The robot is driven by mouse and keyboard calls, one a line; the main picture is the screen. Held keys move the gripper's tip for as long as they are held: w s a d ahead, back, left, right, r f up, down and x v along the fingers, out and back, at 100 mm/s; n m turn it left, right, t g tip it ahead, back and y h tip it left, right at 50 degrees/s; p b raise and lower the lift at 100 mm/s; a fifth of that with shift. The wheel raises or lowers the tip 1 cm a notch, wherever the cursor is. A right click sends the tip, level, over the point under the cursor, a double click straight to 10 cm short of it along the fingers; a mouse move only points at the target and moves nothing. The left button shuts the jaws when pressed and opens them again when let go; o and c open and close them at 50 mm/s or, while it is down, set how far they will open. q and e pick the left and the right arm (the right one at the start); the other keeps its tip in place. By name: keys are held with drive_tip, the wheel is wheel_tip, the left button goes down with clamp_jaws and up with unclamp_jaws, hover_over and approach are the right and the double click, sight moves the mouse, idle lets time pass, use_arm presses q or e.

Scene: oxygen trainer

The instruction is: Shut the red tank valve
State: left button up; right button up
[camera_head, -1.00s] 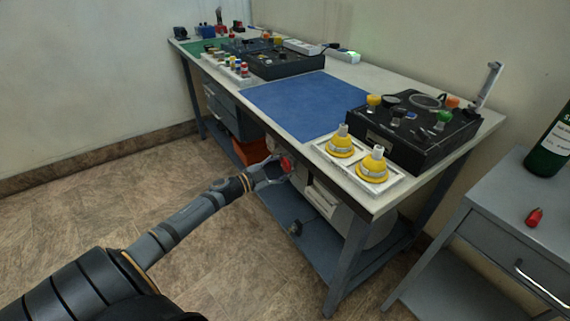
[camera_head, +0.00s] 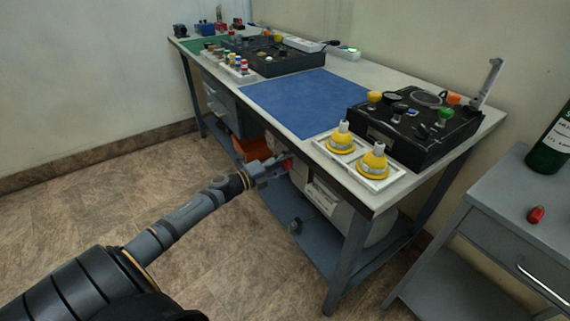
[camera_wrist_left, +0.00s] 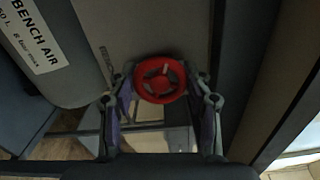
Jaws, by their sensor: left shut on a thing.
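The red tank valve (camera_head: 288,164) is a small handwheel under the front edge of the workbench, partly hidden by my gripper in the head view. In the left wrist view the red wheel (camera_wrist_left: 159,82) shows face on, with its spokes visible. My left gripper (camera_head: 272,170) reaches in from the left below the bench top. Its two fingers (camera_wrist_left: 160,88) are on opposite sides of the wheel and shut on its rim. A grey tank (camera_wrist_left: 62,50) labelled "BENCH AIR" lies beside the wheel in the wrist view. My right gripper is out of view.
The workbench (camera_head: 345,77) carries a blue mat (camera_head: 308,103), black panels and two yellow domed fittings (camera_head: 374,162) near its front edge. An orange bin (camera_head: 248,152) stands on the lower shelf. A grey side table (camera_head: 505,215) is at the right. The floor at left is clear.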

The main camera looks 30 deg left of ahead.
use_arm(q)
drive_tip(key=shift+f+m, duration=0.15)
drive_tip(key=shift+m, duration=0.35)
drive_tip(key=m, duration=0.2)
drive_tip(key=shift+m+b, duration=0.3)
drive_tip(key=shift+b, duration=0.1)
drive_tip(key=m, duration=0.3)
drive_tip(key=shift+s+m+b, duration=0.1)
drive_tip(key=shift+m+b, duration=0.2)
drive_tip(key=shift+b, duration=0.1)
drive_tip(key=m+b, duration=0.1)
drive_tip(key=m, duration=0.5)
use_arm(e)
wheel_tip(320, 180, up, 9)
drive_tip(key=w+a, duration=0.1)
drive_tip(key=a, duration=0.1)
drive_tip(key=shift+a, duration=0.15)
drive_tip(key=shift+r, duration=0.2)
use_arm(q)
drive_tip(key=o, duration=1.2)
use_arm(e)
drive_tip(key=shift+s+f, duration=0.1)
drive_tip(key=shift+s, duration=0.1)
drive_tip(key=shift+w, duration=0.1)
